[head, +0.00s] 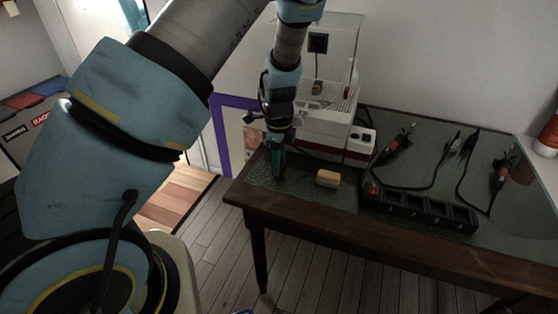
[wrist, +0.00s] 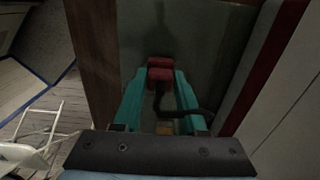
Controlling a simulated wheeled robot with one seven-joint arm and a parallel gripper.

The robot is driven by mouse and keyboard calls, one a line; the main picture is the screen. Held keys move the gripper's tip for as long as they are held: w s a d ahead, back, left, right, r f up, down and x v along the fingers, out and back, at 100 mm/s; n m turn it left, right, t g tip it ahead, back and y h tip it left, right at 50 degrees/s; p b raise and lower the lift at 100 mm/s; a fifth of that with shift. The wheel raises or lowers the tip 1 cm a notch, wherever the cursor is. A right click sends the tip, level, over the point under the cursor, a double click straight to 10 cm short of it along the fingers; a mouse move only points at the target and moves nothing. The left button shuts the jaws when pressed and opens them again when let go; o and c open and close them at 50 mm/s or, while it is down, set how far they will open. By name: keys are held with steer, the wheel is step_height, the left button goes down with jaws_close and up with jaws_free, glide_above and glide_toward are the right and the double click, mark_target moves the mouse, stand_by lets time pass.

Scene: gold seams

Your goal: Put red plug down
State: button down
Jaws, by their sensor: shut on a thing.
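My gripper (head: 278,170) points down over the left end of the dark table (head: 300,221), at its green-grey top. In the wrist view its teal fingers (wrist: 160,80) are shut on the red plug (wrist: 159,71). The plug sits between the fingertips, and its dark cable runs back toward the palm and off to the right. In the head view the plug is mostly hidden by the fingers. The fingertips are at or just above the tabletop; I cannot tell whether the plug touches it.
A tan block (head: 327,179) lies just right of my gripper. A white and red machine (head: 334,137) with a clear cover stands behind. A black power strip (head: 421,209) lies to the right, with cabled red-and-black tools (head: 396,146) beyond. The table's left edge is close.

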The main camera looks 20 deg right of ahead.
steer(key=shift+f, duration=0.3)
steer(key=shift+c, duration=2.3)
jaws_free()
